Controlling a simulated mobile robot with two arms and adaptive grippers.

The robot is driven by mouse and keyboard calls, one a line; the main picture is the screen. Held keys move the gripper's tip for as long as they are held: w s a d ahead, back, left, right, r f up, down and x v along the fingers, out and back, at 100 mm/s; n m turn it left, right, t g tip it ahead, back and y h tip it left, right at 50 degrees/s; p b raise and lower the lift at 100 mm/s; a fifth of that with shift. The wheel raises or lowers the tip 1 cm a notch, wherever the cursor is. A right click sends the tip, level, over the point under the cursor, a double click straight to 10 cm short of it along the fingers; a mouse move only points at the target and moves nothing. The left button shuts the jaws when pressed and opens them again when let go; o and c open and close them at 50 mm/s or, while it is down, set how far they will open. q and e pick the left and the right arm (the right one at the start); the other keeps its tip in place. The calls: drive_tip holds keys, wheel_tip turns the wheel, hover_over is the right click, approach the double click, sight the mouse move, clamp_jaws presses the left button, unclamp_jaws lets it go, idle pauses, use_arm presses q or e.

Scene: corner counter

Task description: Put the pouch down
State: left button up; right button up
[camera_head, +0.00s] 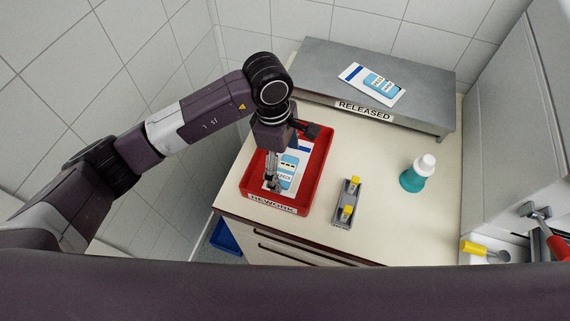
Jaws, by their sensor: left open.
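A white pouch with a blue label (288,172) lies in the red REWORK tray (318,168) on the counter. My left gripper (287,160) reaches down over the tray from the left. Its jaws are open, with one finger low beside the pouch and the other toward the tray's back. The gripper covers part of the pouch, and I cannot tell whether a finger touches it. A second white and blue pouch (372,83) lies on the grey RELEASED stand (325,65) at the back. My right gripper is not in view.
A grey holder with yellow-topped items (347,203) stands right of the tray. A teal bottle with a white cap (417,174) stands farther right. Yellow- and red-handled tools (485,250) lie at the right edge. Bare counter (385,205) lies between holder and bottle.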

sight(280, 168)
use_arm(q)
wheel_tip(280, 168, up, 11)
drive_tip(key=a+b, duration=0.1)
drive_tip(key=b, duration=0.2)
drive_tip(key=shift+w+a, duration=0.15)
drive_tip(key=shift+w, duration=0.05)
drive_tip(key=shift+f, duration=0.1)
